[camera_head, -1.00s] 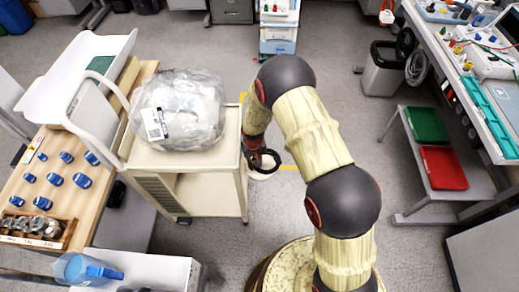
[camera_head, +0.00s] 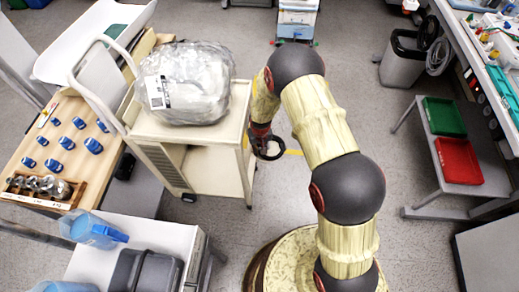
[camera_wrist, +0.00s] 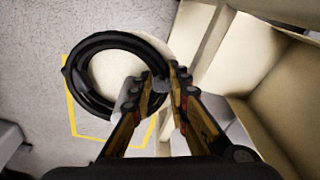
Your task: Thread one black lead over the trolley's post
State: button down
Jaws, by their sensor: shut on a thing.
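A coiled black lead (camera_wrist: 84,107) fills the left middle of the wrist view. My gripper (camera_wrist: 156,88) is shut on the right side of the coil. In the head view the lead (camera_head: 279,153) hangs from my gripper (camera_head: 262,138), just right of the cream trolley (camera_head: 239,112). A round cream surface (camera_wrist: 118,70) shows through the coil; I cannot tell what it is or how far below it lies.
A clear-wrapped bundle (camera_head: 190,85) sits on the trolley top. The trolley's cream panels (camera_wrist: 230,60) lie close to my gripper's right. Yellow floor marking (camera_wrist: 72,120) shows below the coil. A bench with blue items (camera_head: 60,150) stands left; a shelf with green and red trays (camera_head: 458,160) stands right.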

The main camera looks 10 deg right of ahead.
jog(key=shift+a+f, duration=0.2)
jog(key=c, duration=1.9)
grip_release()
jog(key=shift+a+f, duration=0.1)
jog(key=shift+o, duration=1.3)
jog(key=shift+s, duration=0.15)
notch_tip(320, 180, up, 12)
jog(key=shift+s+r, duration=0.25)
jog(key=shift+s, duration=0.15)
